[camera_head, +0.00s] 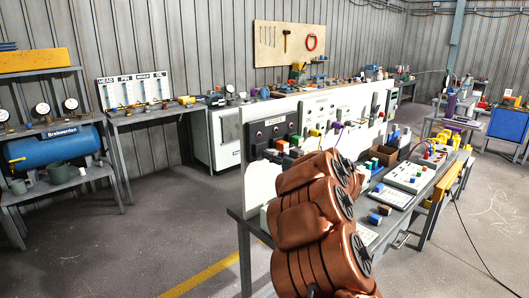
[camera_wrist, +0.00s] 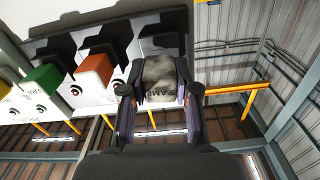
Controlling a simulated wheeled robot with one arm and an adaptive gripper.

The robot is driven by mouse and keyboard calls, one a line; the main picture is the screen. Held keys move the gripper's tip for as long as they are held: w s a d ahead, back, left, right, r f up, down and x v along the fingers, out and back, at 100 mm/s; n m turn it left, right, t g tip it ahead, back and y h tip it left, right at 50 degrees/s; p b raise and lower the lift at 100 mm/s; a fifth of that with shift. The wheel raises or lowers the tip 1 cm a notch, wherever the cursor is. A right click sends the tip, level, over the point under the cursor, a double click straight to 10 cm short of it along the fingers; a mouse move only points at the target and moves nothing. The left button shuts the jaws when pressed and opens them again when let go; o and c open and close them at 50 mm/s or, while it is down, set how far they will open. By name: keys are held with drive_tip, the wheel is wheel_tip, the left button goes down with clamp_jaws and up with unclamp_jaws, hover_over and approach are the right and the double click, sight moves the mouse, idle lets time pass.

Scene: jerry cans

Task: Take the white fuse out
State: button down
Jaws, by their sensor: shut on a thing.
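In the wrist view, a greyish-white block, the white fuse (camera_wrist: 160,72), sits between the two fingers of my gripper (camera_wrist: 160,92). The fingers are shut on its sides. Partly hidden dark lettering shows at its lower edge. A black holder (camera_wrist: 164,38) is directly above it in the picture; I cannot tell whether the fuse is still seated in it. In the head view, my arm hides the fuse, and the dark fuse panel (camera_head: 270,130) stands on the white board just beyond the arm.
In the wrist view, an orange fuse (camera_wrist: 97,66) and a green fuse (camera_wrist: 42,77) hang in line to the left, close to the fingers. In the head view, the workbench (camera_head: 240,213) holds several small coloured blocks. The floor at the left is clear.

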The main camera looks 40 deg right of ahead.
drive_tip(key=shift+s+p, duration=0.55)
drive_tip(key=shift+s, duration=0.75)
